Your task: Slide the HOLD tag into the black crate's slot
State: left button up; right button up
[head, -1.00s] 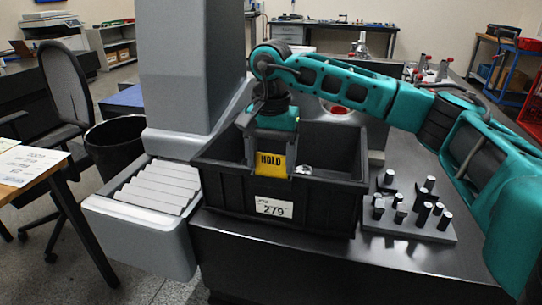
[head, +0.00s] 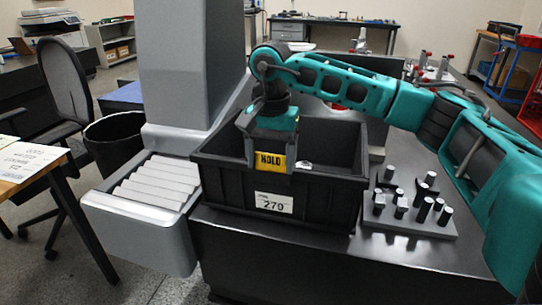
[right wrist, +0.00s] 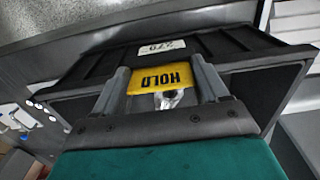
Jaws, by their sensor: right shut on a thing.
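The yellow HOLD tag (head: 270,161) is upright at the front wall of the black crate (head: 225,190). Its lower edge meets the wall's rim, and I cannot tell how much of it is inside the slot. The slot is hidden by the tag and fingers. My right gripper (head: 271,163) is shut on the HOLD tag, one finger at each side edge. In the right wrist view, the tag (right wrist: 160,78) shows between the fingers, its lettering upside down, against the crate wall (right wrist: 215,45). My left gripper is not in view.
A white number label (head: 273,203) is on the crate's front. A block of dark pins (head: 410,215) stands right of the crate. A grey bin with ribbed strips (head: 150,195) is at its left, below a grey column (head: 190,70). The dark table front (head: 330,255) is clear.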

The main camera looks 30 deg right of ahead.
aim_at(271, 180)
jog(key=o, duration=1)
jog(key=shift+o, duration=0.2)
jog(key=shift+r, duration=0.1)
jog(key=shift+r+p, duration=0.8)
jog(key=shift+r, duration=0.05)
jog(key=shift+r+p, duration=2.1)
jog(key=shift+r, duration=0.5)
